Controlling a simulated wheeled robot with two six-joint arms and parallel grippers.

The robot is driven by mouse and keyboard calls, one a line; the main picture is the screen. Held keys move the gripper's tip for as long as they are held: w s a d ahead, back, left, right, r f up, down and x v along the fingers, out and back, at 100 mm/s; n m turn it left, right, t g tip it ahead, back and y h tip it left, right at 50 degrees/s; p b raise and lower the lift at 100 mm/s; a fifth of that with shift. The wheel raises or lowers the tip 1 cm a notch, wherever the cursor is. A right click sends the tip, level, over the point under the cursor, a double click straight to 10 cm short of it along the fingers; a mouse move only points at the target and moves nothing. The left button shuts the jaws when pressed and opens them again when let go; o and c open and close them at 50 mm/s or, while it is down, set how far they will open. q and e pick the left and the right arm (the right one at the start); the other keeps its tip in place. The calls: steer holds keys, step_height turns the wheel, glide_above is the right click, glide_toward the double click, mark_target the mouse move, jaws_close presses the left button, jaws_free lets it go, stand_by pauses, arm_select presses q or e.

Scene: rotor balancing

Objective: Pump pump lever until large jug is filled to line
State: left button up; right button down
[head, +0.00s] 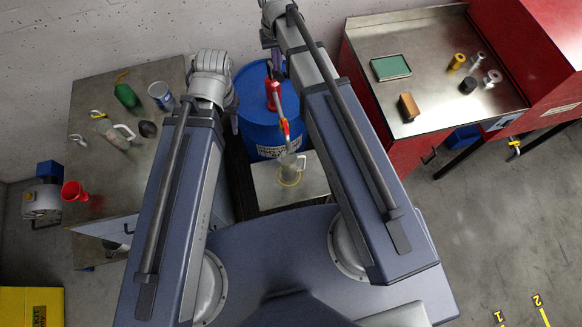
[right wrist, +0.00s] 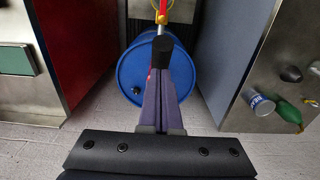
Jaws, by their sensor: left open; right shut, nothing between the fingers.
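The blue drum (head: 258,95) stands between the benches, with the red pump (head: 272,93) on top. The pump's red and yellow spout (head: 284,128) points down at the large clear jug (head: 290,169). The jug has a pale handle and a yellow line low down; its liquid level cannot be made out. My right gripper (head: 273,55) is by the pump top, behind my arm. In the right wrist view its fingers (right wrist: 166,78) are shut, and the pump lever's black grip (right wrist: 162,48) shows at their tips. My left gripper (head: 234,120) is open, mostly hidden, left of the drum.
The jug stands on a low metal stand (head: 263,191). The left bench (head: 85,150) carries a green bottle, a can, a red funnel and other items. The right bench (head: 430,105) holds a green tray, a brown block and several small cylinders.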

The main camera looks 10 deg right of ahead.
steer(key=shift+s+f+b, duration=1.55)
steer(key=shift+f+b, duration=4.2)
steer(key=shift+f, duration=0.1)
steer(key=r+p, duration=0.5)
steer(key=w+r+p, duration=0.1)
steer(key=r+p, duration=0.5)
steer(key=w+r+p, duration=0.1)
steer(key=r+p, duration=0.5)
steer(key=shift+r, duration=0.2)
steer(key=shift+w, duration=0.1)
steer(key=f+b, duration=0.3)
steer(key=w+f+b, duration=0.1)
steer(key=f+b, duration=0.1)
steer(key=shift+f, duration=0.25)
